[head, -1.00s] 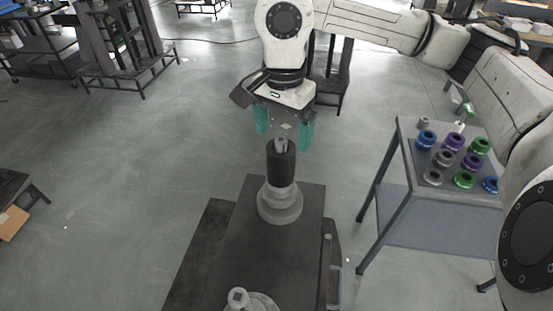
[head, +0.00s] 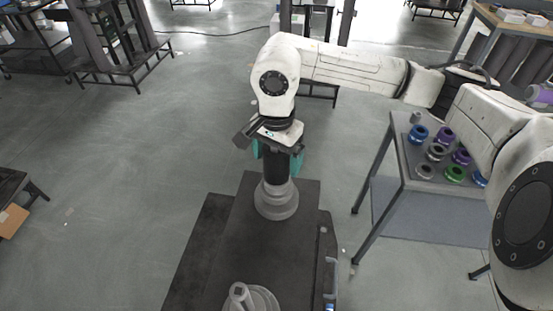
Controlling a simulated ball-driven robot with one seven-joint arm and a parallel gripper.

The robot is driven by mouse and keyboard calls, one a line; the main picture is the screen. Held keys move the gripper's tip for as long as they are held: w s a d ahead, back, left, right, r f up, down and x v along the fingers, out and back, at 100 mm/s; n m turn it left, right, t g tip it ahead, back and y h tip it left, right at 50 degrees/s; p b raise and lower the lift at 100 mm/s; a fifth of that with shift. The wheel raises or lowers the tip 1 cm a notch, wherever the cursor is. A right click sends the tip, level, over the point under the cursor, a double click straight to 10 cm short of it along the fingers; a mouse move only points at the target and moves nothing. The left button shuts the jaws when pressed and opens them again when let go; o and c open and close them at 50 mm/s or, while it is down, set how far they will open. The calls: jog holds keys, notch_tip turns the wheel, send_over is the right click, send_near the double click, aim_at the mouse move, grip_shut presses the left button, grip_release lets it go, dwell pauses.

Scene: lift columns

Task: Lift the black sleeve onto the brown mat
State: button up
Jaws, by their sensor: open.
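The black sleeve (head: 275,171) stands upright on a grey flanged base (head: 276,200) at the far part of the dark platform. My gripper (head: 277,165) is above it, pointing down, with its teal fingers on either side of the sleeve's upper part. The fingers are open, and I cannot tell whether they touch the sleeve. The sleeve's top is hidden behind my gripper. I cannot make out a brown mat in view.
The dark platform (head: 262,262) also carries a second grey post (head: 239,294) at the near edge. A grey side table (head: 405,172) at the right holds several blue, purple, green and grey rings. Open floor lies to the left.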

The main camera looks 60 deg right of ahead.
jog(key=shift+c, duration=0.5)
jog(key=c, duration=1.1)
jog(key=shift+r, duration=0.15)
notch_tip(320, 180, up, 18)
jog(key=b, duration=0.4)
